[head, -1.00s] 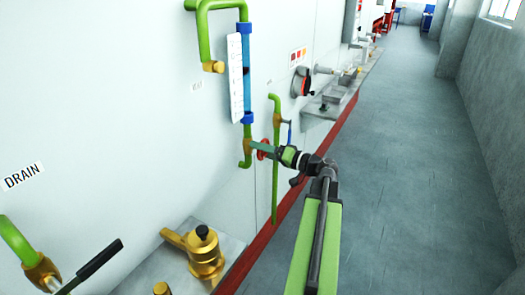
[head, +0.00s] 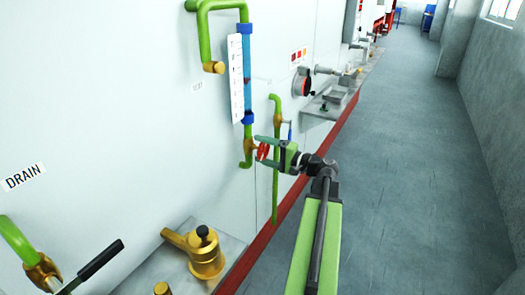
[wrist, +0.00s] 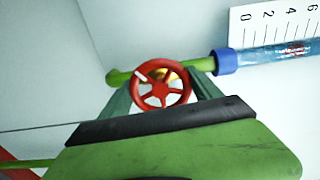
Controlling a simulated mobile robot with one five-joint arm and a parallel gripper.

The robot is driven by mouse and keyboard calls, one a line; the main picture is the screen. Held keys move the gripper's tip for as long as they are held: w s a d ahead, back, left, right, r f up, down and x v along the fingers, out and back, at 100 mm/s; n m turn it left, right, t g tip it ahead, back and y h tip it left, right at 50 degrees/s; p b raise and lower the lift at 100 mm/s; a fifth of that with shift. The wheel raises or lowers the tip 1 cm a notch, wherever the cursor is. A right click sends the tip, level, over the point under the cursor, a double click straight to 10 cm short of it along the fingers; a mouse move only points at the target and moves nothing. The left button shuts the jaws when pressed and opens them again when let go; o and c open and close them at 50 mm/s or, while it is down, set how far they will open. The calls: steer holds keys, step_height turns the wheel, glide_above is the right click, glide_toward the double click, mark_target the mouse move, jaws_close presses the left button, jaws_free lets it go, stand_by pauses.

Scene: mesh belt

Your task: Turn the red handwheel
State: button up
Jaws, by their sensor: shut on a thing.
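The red handwheel (head: 263,152) sits on a brass valve at the lower end of the sight-glass pipe in the head view. In the wrist view the spoked handwheel (wrist: 160,97) faces me, with a white mark on its upper-left rim. My gripper (head: 260,148) is at the wheel, its green fingers on either side of the rim and shut on it. In the wrist view the fingers of my gripper (wrist: 162,86) flank the wheel left and right. Part of the brass valve (wrist: 166,73) is hidden behind the wheel.
A blue sight glass (head: 247,75) with a white scale (head: 236,78) stands above the wheel. A thin green pipe (head: 275,190) runs close by. Brass fittings (head: 206,258) and a black-handled drain lever (head: 100,258) are at lower left. The floor (head: 410,190) at right is clear.

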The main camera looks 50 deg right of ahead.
stand_by(0.5)
steer(key=o, duration=1.4)
steer(key=shift+c, duration=0.2)
steer(key=shift+s, duration=0.1)
steer(key=v, duration=1.7)
steer(key=shift+s, duration=0.15)
steer(key=shift+f, duration=0.1)
